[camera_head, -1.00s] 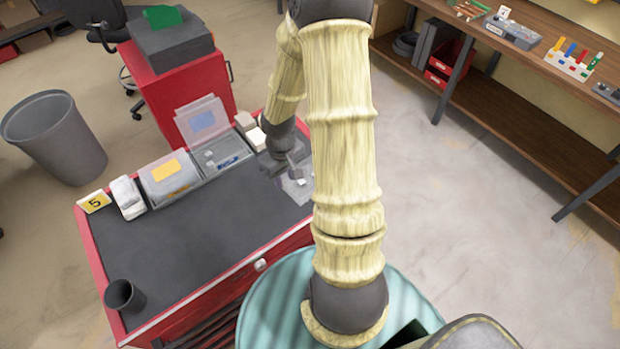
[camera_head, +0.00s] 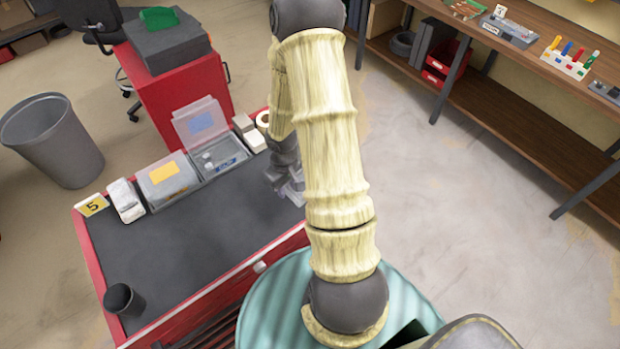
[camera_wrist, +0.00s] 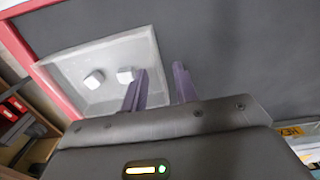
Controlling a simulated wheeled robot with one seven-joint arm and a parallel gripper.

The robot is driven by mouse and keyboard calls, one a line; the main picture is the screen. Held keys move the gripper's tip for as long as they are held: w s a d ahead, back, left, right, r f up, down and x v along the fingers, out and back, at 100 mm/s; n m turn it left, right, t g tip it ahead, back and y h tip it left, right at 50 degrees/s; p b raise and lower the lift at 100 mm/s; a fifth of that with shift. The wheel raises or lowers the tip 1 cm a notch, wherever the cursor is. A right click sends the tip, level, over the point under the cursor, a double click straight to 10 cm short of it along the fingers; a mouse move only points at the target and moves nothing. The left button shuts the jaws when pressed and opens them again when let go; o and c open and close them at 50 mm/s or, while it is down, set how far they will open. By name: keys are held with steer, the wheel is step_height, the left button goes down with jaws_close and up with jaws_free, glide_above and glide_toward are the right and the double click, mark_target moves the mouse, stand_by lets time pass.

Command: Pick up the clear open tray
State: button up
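The clear open tray (camera_wrist: 98,47) lies on the dark cabinet top in the upper left of the wrist view, with two small white pieces inside. In the head view its part (camera_head: 293,192) is mostly hidden by my arm. My gripper (camera_wrist: 160,68) is open, its two dark fingers apart. In the wrist view the tray's right wall appears between the fingers. I cannot tell whether either finger touches it. In the head view my gripper (camera_head: 284,180) is low at the right end of the cabinet top.
The red cabinet's top (camera_head: 185,240) is mostly clear. Along its back edge stand a lidded clear box (camera_head: 222,160), a grey box with a yellow label (camera_head: 168,183), white items and a yellow "5" sign (camera_head: 92,205). A dark cup (camera_head: 124,299) stands at front left.

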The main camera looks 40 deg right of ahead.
steer(key=shift+a, duration=0.15)
steer(key=shift+s, duration=0.1)
jaws_close()
steer(key=shift+r, duration=0.55)
step_height(320, 180, up, 9)
steer(key=p, duration=0.1)
